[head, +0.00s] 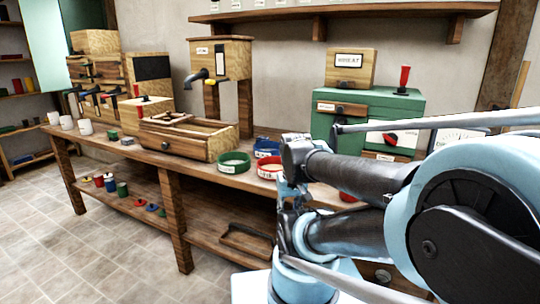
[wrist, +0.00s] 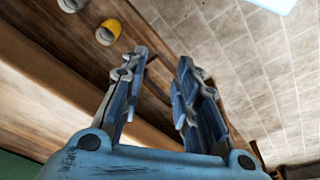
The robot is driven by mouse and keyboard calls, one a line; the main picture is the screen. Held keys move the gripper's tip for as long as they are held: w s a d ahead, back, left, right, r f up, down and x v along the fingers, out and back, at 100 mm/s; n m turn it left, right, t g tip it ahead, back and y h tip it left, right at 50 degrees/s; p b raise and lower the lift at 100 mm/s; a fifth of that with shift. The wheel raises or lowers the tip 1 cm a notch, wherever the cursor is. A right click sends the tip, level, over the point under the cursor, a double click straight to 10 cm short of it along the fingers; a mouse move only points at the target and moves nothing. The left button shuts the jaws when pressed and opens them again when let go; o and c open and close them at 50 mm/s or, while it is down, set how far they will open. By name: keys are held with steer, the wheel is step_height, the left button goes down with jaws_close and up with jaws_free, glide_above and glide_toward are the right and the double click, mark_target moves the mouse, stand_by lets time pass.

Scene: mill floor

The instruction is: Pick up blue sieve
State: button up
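The blue sieve (head: 266,147) is a short round ring with a pale label. It sits on the wooden workbench (head: 222,184) in the head view, behind the red sieve (head: 268,169) and right of the green sieve (head: 235,162). My arm stands in front of the bench just right of these sieves. In the wrist view my gripper (wrist: 162,62) is open, with a clear gap between its two fingers and nothing held. The wrist view looks down past the fingers at wood and tiled floor, and the blue sieve does not show there.
A wooden box (head: 188,138) stands left of the sieves; a green machine (head: 372,108) stands behind my arm. Several small coloured things lie on the lower shelf (head: 205,222). In the wrist view a yellow cup (wrist: 106,32) is at the upper left. Tiled floor (head: 100,260) in front is open.

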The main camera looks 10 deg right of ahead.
steer(key=w+d+r+m+g, duration=0.15)
steer(key=w+r+m, duration=0.25)
steer(key=w+r, duration=0.85)
steer(key=w+d+r+m, duration=0.25)
steer(key=w+r, duration=0.65)
steer(key=w, duration=0.6)
steer(key=m, duration=0.4)
glide_above(279, 150)
steer(key=w, duration=0.1)
steer(key=shift+n+g, duration=0.25)
steer(key=shift+g, duration=0.1)
step_height(279, 150, down, 10)
steer(key=shift+w+f, duration=0.1)
steer(key=shift+f, duration=0.05)
steer(key=shift+s+f, duration=0.15)
steer(key=shift+f, duration=1.2)
steer(key=shift+s+f, duration=0.1)
steer(key=shift+f, duration=1.25)
